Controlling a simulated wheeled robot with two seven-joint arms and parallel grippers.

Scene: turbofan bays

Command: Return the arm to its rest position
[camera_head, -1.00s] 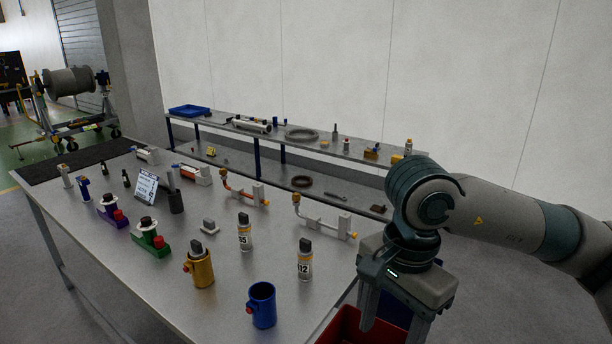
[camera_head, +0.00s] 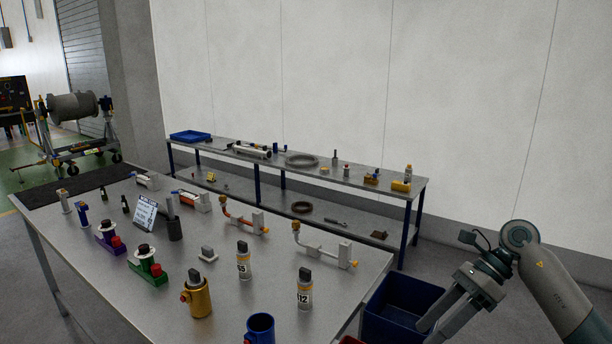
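My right arm comes in from the right edge. Its gripper (camera_head: 441,318) hangs at the lower right, off the table's right edge, with its fingers pointing down and left. The two fingers are apart with nothing seen between them. The gripper is beside and partly in front of a dark blue bin (camera_head: 392,308). My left gripper and arm are not in view.
The metal table (camera_head: 215,290) holds several fixtures, a gold holder (camera_head: 198,296), a blue cup (camera_head: 260,329) and bottles marked 55 (camera_head: 243,262) and 12 (camera_head: 305,290). A shelf bench (camera_head: 350,178) stands along the wall. A red bin (camera_head: 350,340) barely shows.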

